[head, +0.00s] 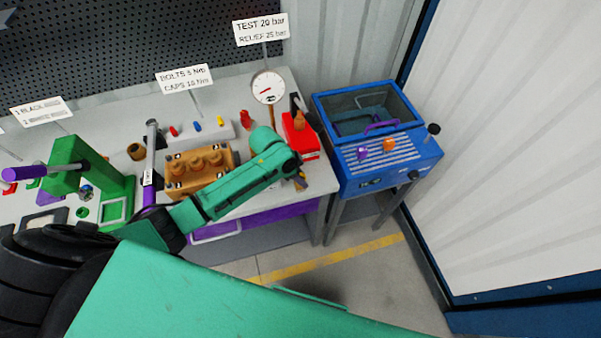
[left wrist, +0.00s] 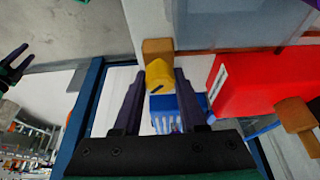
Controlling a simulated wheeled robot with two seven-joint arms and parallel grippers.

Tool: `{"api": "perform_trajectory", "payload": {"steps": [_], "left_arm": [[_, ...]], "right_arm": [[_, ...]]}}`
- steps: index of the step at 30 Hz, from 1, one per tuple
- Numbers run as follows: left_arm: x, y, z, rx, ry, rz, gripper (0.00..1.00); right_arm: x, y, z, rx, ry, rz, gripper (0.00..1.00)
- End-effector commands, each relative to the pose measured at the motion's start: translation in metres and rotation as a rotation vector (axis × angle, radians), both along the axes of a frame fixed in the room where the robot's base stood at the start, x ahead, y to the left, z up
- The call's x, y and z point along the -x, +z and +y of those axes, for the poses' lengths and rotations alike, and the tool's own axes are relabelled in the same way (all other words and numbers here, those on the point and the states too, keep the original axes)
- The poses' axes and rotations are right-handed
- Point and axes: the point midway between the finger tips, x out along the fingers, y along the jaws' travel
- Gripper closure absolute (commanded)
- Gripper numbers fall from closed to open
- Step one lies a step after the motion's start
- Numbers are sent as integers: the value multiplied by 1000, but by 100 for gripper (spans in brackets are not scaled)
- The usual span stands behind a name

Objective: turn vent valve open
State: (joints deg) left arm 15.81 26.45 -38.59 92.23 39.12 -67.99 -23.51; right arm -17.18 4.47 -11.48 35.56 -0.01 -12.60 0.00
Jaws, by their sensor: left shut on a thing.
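A yellow knob (left wrist: 160,76) with a dark slot mark, which I take for the vent valve, sits on a brown block (left wrist: 157,48) in the left wrist view. The fingers of my left gripper (left wrist: 160,88) stand on both sides of the knob and are shut on it. In the head view my left gripper (head: 301,182) is at the bench's right front corner, just below the red box (head: 304,148); the knob is hidden there. A dark two-fingered gripper (left wrist: 20,62), apparently my right one, shows at the left edge of the wrist view with its fingers apart.
The red box (left wrist: 245,85) is close beside my left gripper. A brown pump block (head: 200,170) and a dial gauge (head: 268,87) stand on the bench (head: 235,86).

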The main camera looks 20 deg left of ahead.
Motion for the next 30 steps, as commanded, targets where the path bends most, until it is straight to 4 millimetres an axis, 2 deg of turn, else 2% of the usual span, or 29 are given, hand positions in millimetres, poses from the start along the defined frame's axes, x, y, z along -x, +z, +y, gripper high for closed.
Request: {"api": "perform_trajectory", "payload": {"steps": [18, 30], "left_arm": [[0, 0, -1, 1, 560, 0, 100], [0, 0, 0, 0, 759, 0, 100]], "right_arm": [[0, 1, -2, 2, 0, 1, 50], [0, 1, -2, 3, 0, 0, 50]]}}
